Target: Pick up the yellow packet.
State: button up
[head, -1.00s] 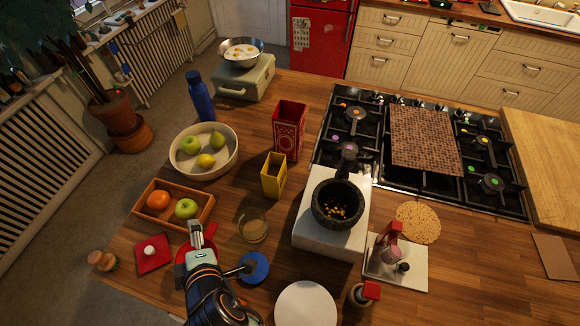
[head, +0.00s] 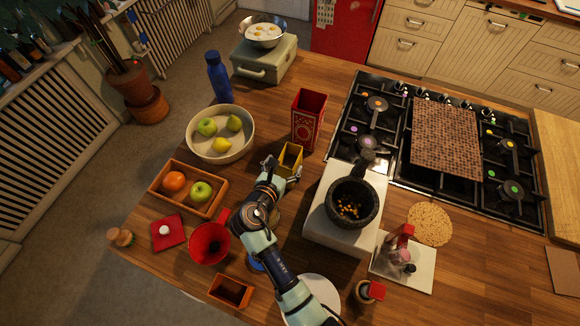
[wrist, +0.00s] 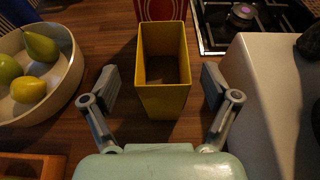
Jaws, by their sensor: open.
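The yellow packet (head: 290,158) stands upright on the wooden island, and its open top faces up. It looks hollow in the wrist view (wrist: 163,72). My gripper (head: 281,171) is open at the near side of the packet. In the wrist view my two fingers (wrist: 160,92) are spread, one on each side of the packet's near part, with a gap on both sides. The packet's lower part is partly hidden behind my gripper in the head view.
A taller red tin (head: 308,120) stands just behind the packet. A bowl of fruit (head: 221,159) is to the left, and a white block (head: 322,226) carrying a stone mortar (head: 352,204) is to the right. A red funnel (head: 209,243) stands near my arm.

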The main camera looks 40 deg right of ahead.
aim_at(289, 158)
jog(key=x, duration=0.4)
jog(key=shift+s+d+r, duration=0.1)
jog(key=shift+s+r, duration=0.05)
grip_shut()
